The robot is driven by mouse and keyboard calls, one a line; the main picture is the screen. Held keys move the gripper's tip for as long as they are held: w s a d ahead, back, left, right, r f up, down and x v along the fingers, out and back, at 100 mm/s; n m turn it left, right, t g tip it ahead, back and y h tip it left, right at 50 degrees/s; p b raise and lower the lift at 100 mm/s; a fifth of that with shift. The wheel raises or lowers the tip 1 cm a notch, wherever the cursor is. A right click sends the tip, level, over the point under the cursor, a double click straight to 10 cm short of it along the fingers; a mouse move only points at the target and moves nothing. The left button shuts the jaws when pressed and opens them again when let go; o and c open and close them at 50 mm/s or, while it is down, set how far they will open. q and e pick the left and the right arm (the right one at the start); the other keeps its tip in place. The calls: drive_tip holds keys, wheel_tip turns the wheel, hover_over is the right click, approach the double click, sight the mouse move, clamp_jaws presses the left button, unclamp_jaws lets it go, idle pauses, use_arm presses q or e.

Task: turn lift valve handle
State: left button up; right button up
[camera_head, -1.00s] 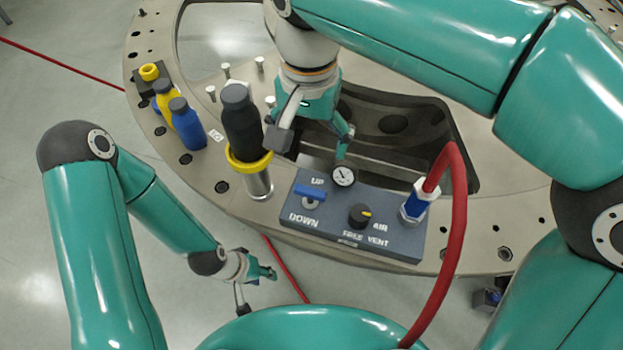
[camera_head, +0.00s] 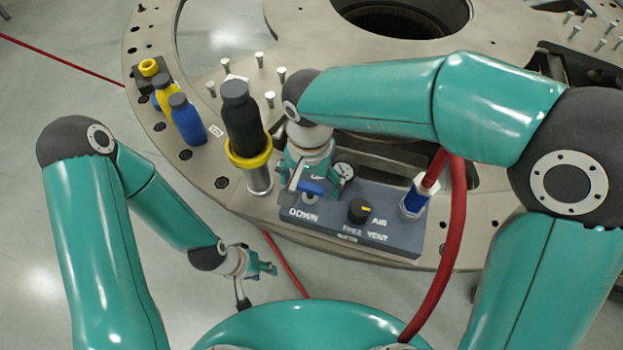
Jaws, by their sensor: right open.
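The lift valve handle, a blue lever (camera_head: 312,188), sits at the left end of the grey-blue control box (camera_head: 390,237). It lies above the printed word DOWN; the UP label is mostly hidden by my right gripper. My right gripper (camera_head: 320,186) comes from above and behind, with its open fingers low at the lever, one on the left side and one on the right. I cannot tell whether they touch it. My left gripper (camera_head: 255,283) is open and empty, low over the floor in front of the plate.
A black cylinder with a yellow ring (camera_head: 247,160) stands just left of my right gripper. A black knob (camera_head: 359,211), a gauge (camera_head: 343,171) and a blue fitting with a red hose (camera_head: 447,230) are on the box. Blue and yellow bottles (camera_head: 187,120) stand further left.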

drive_tip(key=shift+c, duration=0.2)
drive_tip(key=c, duration=1.1)
drive_tip(key=shift+d, duration=0.15)
